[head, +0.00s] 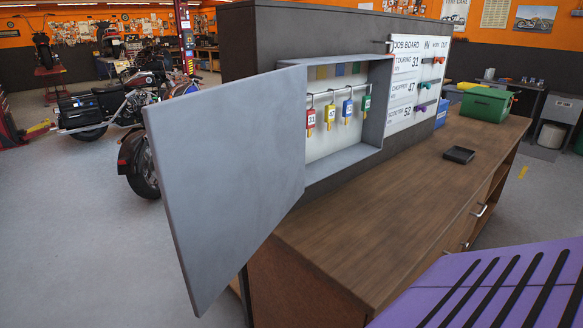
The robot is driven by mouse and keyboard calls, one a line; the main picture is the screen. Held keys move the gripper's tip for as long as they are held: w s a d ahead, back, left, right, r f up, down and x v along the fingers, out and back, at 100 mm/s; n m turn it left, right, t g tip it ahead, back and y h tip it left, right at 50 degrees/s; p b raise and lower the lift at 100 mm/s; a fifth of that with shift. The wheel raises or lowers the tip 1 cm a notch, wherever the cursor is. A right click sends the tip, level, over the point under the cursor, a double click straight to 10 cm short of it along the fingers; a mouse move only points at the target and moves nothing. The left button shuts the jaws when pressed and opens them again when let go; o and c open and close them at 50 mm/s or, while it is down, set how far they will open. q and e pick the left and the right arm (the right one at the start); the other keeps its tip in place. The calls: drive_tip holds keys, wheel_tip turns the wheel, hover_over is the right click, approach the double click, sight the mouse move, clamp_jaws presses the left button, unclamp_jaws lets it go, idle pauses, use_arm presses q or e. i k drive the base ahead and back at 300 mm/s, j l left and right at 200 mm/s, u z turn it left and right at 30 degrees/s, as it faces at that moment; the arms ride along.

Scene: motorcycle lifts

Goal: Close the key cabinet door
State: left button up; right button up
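The key cabinet (377,103) is a grey metal box fixed to the dark panel behind the wooden counter. Its door (232,170) stands wide open, swung out to the left and towards me, past the counter's left end. Inside, several keys with coloured tags hang on a rail, including a red tag (311,118), a yellow tag (330,113), a blue tag (348,107) and a green tag (366,103). Neither of my grippers shows in the head view.
The wooden counter (400,210) holds a small black tray (459,154) and a green bin (487,104). A job board (405,85) is right of the cabinet. A purple surface with black slots (490,290) fills the lower right. A motorcycle (130,110) stands behind the door.

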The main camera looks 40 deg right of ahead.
sight(228, 159)
drive_tip(key=i+j+z, duration=0.15)
drive_tip(key=z, duration=0.3)
drive_tip(key=i+j+z, duration=0.1)
drive_tip(key=z, duration=0.4)
drive_tip(key=i+j+z, duration=0.1)
drive_tip(key=j+z, duration=0.2)
drive_tip(key=z, duration=0.15)
